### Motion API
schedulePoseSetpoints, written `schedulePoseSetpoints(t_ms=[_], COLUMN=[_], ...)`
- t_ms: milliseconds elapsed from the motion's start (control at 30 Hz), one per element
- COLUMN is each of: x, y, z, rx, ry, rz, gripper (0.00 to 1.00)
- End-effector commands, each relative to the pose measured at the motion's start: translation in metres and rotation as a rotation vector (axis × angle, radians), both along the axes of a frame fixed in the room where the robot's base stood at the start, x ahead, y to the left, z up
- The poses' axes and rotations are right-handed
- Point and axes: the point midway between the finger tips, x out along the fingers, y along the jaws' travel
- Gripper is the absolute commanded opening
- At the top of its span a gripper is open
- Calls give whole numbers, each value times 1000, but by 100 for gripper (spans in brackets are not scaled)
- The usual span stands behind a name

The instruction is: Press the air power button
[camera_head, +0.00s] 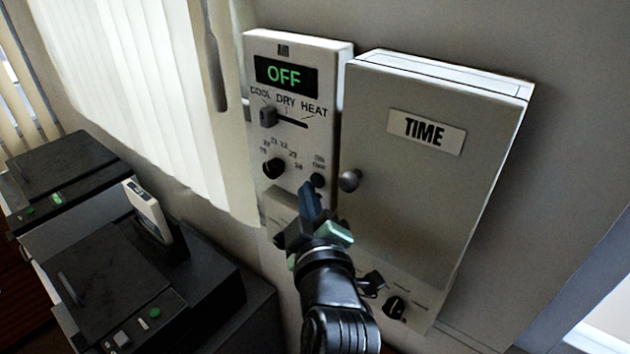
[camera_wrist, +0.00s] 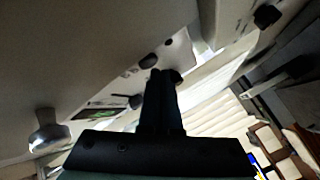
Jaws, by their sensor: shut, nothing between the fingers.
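The AIR panel (camera_head: 335,135) is a pale box on the wall, in the middle of the head view. Its green display (camera_head: 285,75) reads OFF. A small dark round button (camera_head: 317,180) sits at its lower right, under small lettering. My gripper (camera_head: 309,190) is shut and empty, its fingertips just below and left of this button in the picture. I cannot tell whether they touch it. In the wrist view the shut fingers (camera_wrist: 163,78) point toward the panel's controls, and a dark round shape lies beside their tips.
A TIME box (camera_head: 435,185) with a round knob (camera_head: 350,180) projects right beside the panel. A mode slider (camera_head: 268,117) and a dial (camera_head: 273,168) are left of the button. More dials (camera_head: 395,307) sit below. Dark machines (camera_head: 130,275) stand at left.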

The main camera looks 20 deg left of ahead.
Motion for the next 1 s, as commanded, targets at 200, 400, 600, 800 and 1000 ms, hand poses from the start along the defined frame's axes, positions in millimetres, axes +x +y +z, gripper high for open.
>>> schedulePoseSetpoints(t_ms=[200, 400, 600, 800, 1000], x=[0, 3, 9, 9, 9], y=[0, -1, -3, -3, -4], z=[0, -1, 0, 0, 0], rx=[0, 0, 0, 0, 0], ry=[0, -1, -1, 0, 1], rz=[0, -1, -1, 0, -1], gripper=[0, 0, 0, 0, 0])
